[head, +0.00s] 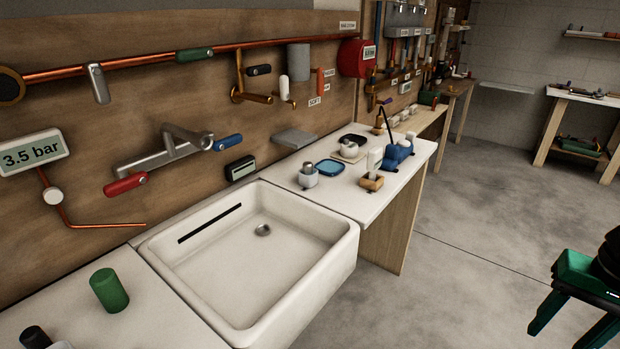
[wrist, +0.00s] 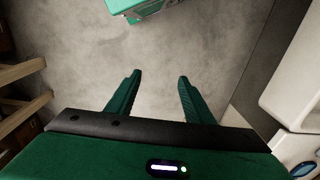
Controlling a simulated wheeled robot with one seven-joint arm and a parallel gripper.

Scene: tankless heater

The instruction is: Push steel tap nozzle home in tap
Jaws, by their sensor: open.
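A steel wall tap (head: 165,150) with a red handle on its left and a blue handle on its right is mounted above the white sink. A small steel-topped piece (head: 308,166) stands in a light holder on the counter right of the sink. It may be the nozzle, but it is too small to be sure. My gripper (head: 555,338) is at the lower right of the head view, over the floor and far from the tap. In the wrist view its two green fingers (wrist: 159,78) are apart with nothing between them.
The sink (head: 345,262) is empty. A green cylinder (head: 109,290) stands on the counter at its left. A blue dish (head: 331,168) and a blue item (head: 398,155) sit on the right counter. A copper pipe (head: 140,68) runs along the wall. The floor (head: 450,270) between counter and gripper is clear.

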